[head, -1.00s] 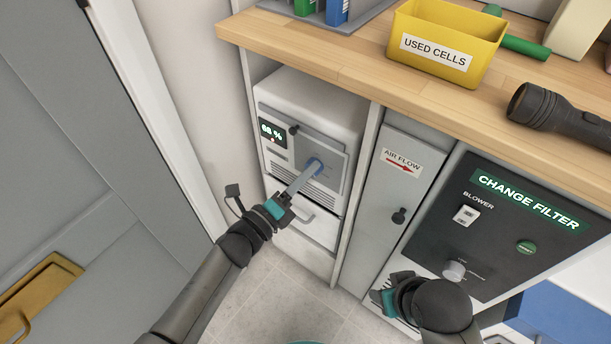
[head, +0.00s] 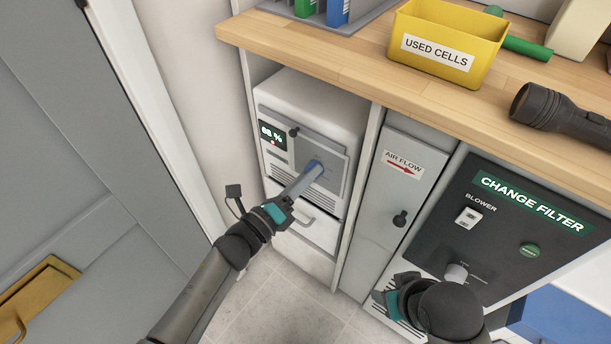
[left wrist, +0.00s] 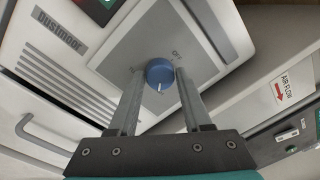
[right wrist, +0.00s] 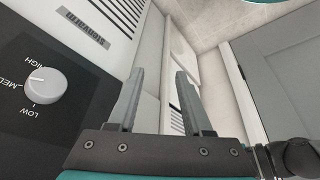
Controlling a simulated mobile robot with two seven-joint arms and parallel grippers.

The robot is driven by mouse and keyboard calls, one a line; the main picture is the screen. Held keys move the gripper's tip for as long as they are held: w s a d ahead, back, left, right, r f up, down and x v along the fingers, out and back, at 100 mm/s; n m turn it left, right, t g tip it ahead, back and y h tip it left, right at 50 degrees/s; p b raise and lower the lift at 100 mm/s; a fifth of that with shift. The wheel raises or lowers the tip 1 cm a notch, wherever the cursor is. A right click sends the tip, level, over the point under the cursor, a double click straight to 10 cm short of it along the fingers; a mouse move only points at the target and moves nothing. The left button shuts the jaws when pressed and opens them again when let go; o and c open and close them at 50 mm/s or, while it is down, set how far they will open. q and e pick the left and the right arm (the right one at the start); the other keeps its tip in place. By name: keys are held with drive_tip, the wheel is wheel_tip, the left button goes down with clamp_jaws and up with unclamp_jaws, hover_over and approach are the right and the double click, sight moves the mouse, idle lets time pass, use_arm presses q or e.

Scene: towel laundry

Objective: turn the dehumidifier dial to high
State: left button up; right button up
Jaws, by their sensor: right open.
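The dehumidifier (head: 320,102) is a white unit in the bay under the wooden counter, with a lit percent display (head: 271,134). Its blue dial (left wrist: 160,72) sits on a grey front panel, with a white pointer mark toward the bottom of the left wrist view. My left gripper (head: 309,170) reaches to the dial. In the left wrist view its fingers are apart, one on each side of the dial, with slight gaps showing. The dial's lettering is mostly unreadable. My right gripper (right wrist: 160,75) is open and empty, low in front of the blower panel.
The blower panel (head: 500,225) carries a grey knob (right wrist: 45,85) marked low, med, high, close to my right gripper. An air flow panel (head: 400,195) with a black knob stands between the units. A yellow bin (head: 455,25) and a flashlight (head: 560,112) are on the counter (head: 370,70).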

use_arm(q)
drive_tip(key=o, duration=0.4)
drive_tip(key=shift+c, duration=0.2)
drive_tip(key=shift+s+a, duration=0.1)
drive_tip(key=p+v, duration=0.3)
drive_tip(key=v, duration=1.2)
use_arm(e)
wheel_tip(320, 180, down, 7)
drive_tip(key=s+g, duration=0.1)
drive_tip(key=shift+s, duration=0.15)
